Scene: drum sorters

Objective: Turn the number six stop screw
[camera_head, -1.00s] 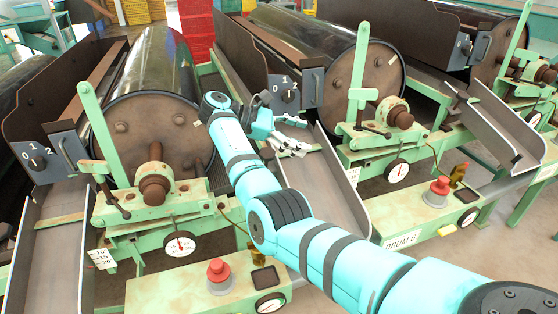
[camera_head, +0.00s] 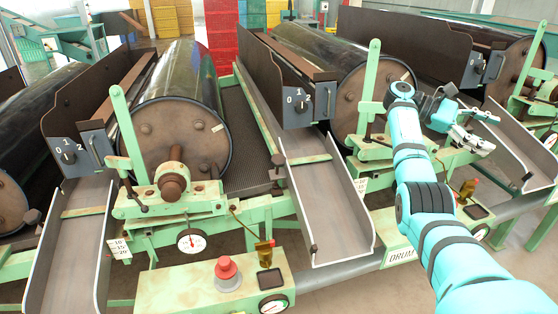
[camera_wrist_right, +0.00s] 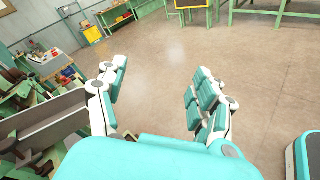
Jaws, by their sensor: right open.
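Drum six (camera_head: 375,82) is the dark cylinder behind the green stand. The sign below it (camera_head: 402,256) reads "DRUM", its number covered by my right arm. My arm also hides much of the stand's front. A small dark screw handle (camera_head: 376,139) shows just left of the arm; I cannot tell whether it is the stop screw. My right gripper (camera_head: 476,130) is open and empty, right of the drum front and above the right-hand chute. In the wrist view its spread fingers (camera_wrist_right: 158,95) have only floor between them. My left gripper is not in view.
A neighbouring drum (camera_head: 168,135) stands left with its own lever, brown screw (camera_head: 173,182) and red button (camera_head: 226,268). A metal chute (camera_head: 325,205) slopes down between the stands. Another chute (camera_head: 515,150) lies right. The wrist view shows open floor (camera_wrist_right: 255,95).

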